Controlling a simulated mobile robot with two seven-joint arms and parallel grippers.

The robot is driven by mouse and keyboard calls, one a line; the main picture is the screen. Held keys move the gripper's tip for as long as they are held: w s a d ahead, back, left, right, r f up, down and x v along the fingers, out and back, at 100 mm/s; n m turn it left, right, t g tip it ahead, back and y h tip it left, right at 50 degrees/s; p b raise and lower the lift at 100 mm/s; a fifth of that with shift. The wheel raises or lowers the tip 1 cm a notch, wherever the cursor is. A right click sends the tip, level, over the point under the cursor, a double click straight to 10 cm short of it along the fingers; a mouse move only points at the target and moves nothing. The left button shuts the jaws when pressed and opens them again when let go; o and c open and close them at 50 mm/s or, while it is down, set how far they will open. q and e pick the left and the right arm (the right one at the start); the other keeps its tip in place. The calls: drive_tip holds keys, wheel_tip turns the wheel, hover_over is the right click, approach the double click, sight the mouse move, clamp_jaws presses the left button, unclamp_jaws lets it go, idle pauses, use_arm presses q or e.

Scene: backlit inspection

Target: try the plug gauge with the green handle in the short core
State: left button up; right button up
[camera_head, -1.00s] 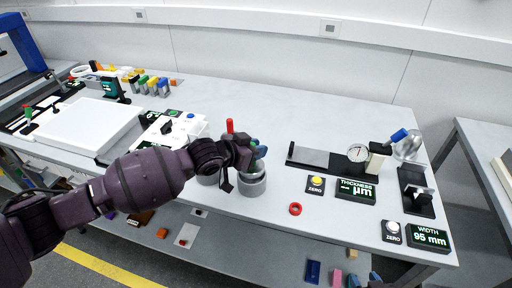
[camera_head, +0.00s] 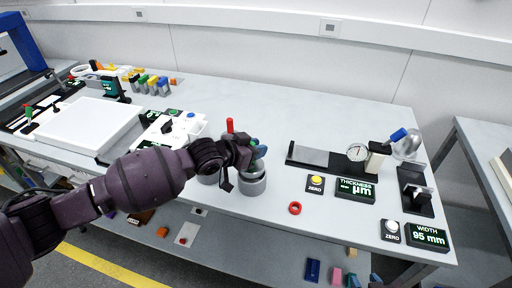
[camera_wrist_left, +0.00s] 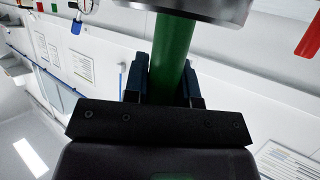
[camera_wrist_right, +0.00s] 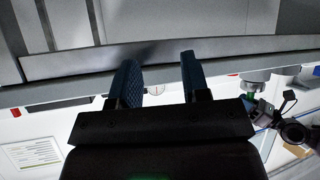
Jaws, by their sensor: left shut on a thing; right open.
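My left gripper (camera_head: 260,153) is shut on the green handle (camera_wrist_left: 172,58) of the plug gauge, just above a grey ring-shaped core (camera_head: 252,186). In the left wrist view a metal part (camera_wrist_left: 190,8) lies at the handle's far end; I cannot tell whether it is the gauge or a core. How far the gauge is in the core is hidden by the gripper. A second grey core (camera_head: 206,180) is mostly hidden behind my left arm. I cannot tell their heights apart.
A red handle (camera_head: 230,126) stands upright just behind my left gripper.

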drive_tip(key=shift+w+r, duration=0.1)
drive_tip(key=shift+w, duration=0.1)
use_arm(q)
drive_tip(key=shift+f, duration=0.15)
use_arm(e)
drive_tip(key=shift+w+r, duration=0.15)
drive_tip(key=shift+w, duration=0.15)
use_arm(q)
drive_tip(key=shift+f, duration=0.2)
use_arm(e)
drive_tip(key=shift+s, duration=0.15)
use_arm(q)
drive_tip(key=shift+f+b, duration=0.2)
drive_tip(key=shift+b, duration=0.1)
use_arm(e)
drive_tip(key=shift+s+f, duration=0.45)
drive_tip(key=shift+f, duration=0.2)
use_arm(q)
drive_tip(key=shift+f, duration=0.15)
use_arm(e)
drive_tip(key=shift+w, duration=0.1)
use_arm(q)
drive_tip(key=shift+f, duration=0.3)
use_arm(e)
drive_tip(key=shift+w+r, duration=0.15)
drive_tip(key=shift+w, duration=0.25)
